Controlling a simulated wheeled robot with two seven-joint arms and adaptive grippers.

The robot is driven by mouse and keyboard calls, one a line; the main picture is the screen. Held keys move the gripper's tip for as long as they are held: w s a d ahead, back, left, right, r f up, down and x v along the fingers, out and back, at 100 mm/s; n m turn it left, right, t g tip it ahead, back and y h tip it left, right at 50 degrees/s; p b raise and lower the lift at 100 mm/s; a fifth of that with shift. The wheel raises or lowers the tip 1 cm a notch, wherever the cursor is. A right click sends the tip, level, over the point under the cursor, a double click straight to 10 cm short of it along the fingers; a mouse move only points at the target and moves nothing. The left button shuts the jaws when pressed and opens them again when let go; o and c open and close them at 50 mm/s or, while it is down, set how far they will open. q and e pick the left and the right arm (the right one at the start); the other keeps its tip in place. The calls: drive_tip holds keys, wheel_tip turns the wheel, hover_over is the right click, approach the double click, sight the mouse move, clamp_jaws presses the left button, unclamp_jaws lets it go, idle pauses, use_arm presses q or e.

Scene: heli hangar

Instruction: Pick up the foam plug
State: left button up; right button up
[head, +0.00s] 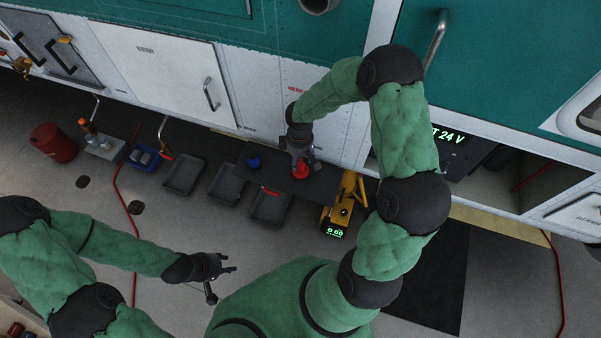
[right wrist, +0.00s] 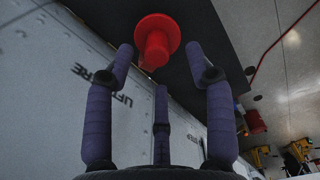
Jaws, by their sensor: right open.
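The red foam plug (head: 300,170) rests on a dark shelf or board (head: 318,188) beside the helicopter's side. In the right wrist view the plug (right wrist: 156,38) shows a wide round flange and a narrower stem, just beyond the fingertips. My right gripper (head: 300,155) is directly over the plug in the head view, partly hiding it. Its three purple fingers are spread and empty in the right wrist view (right wrist: 159,68). My left gripper (head: 222,277) is open and empty over the floor, well away from the plug.
A blue cup (head: 253,161) stands on the board left of the plug. Several dark trays (head: 224,184) lie further left. A yellow device with a green display (head: 343,210) is at the right. The white helicopter panel (head: 330,130) rises close behind my right gripper.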

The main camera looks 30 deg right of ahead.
sight(300, 164)
drive_tip(key=shift+w+d+f+b, duration=0.1)
drive_tip(key=shift+f+b, duration=0.2)
drive_tip(key=shift+f, duration=1.1)
drive_tip(key=shift+w+d+f+b, duration=0.1)
drive_tip(key=shift+f+b, duration=0.15)
drive_tip(key=shift+f, duration=1.1)
drive_tip(key=shift+s, duration=0.1)
clamp_jaws()
